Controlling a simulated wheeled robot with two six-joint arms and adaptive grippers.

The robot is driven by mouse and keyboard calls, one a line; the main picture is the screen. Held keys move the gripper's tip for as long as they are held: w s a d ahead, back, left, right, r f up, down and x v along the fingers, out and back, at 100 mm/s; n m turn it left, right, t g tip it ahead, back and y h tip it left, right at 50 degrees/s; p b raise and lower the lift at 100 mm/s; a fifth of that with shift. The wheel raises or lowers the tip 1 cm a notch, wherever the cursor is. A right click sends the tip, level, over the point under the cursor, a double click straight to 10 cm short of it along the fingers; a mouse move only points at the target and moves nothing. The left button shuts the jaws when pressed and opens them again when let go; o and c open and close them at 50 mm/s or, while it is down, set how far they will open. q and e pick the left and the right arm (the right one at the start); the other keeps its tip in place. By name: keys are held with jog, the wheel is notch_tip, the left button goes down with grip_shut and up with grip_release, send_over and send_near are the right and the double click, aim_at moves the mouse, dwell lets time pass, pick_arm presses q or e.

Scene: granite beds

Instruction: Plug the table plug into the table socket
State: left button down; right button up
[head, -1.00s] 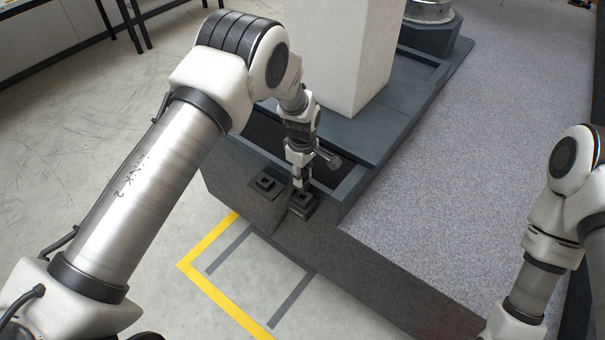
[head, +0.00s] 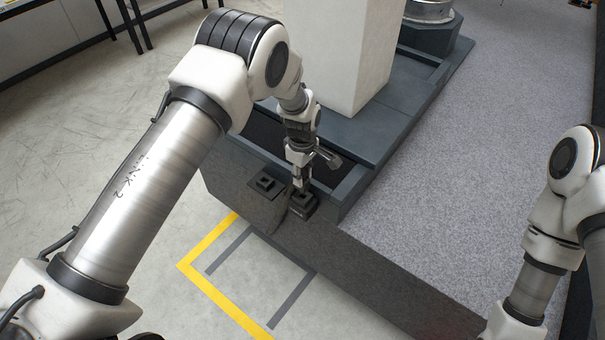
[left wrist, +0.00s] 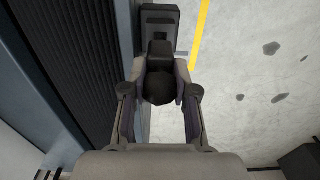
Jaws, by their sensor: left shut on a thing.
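My left gripper (head: 300,185) points down at the near corner of the granite bed. It is shut on a black plug (left wrist: 159,88), which shows between the two fingers in the left wrist view. In the head view a dark block (head: 303,205) is right under the fingertips at the bed's edge; I cannot tell how much of it is plug and how much a holder. A black socket block (head: 265,183) with a square opening lies just left of the gripper. A black block (left wrist: 160,18) also shows beyond the plug in the left wrist view. My right gripper is out of view.
The grey granite bed (head: 450,190) is clear to the right. A dark recessed trough (head: 352,190) and a pale column (head: 340,50) stand behind the gripper. A yellow floor line (head: 225,290) runs below the bed's edge.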

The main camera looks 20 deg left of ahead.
pick_arm(q)
jog(key=shift+f+b, duration=1.35)
jog(key=shift+f, duration=0.45)
jog(key=c, duration=0.8)
grip_release()
jog(key=shift+r, duration=0.2)
notch_tip(320, 180, up, 5)
jog(key=p, duration=0.3)
jog(key=shift+f, duration=0.15)
jog(key=shift+w+r, duration=0.1)
jog(key=shift+r, duration=0.2)
notch_tip(320, 180, up, 11)
jog(key=shift+r, duration=0.2)
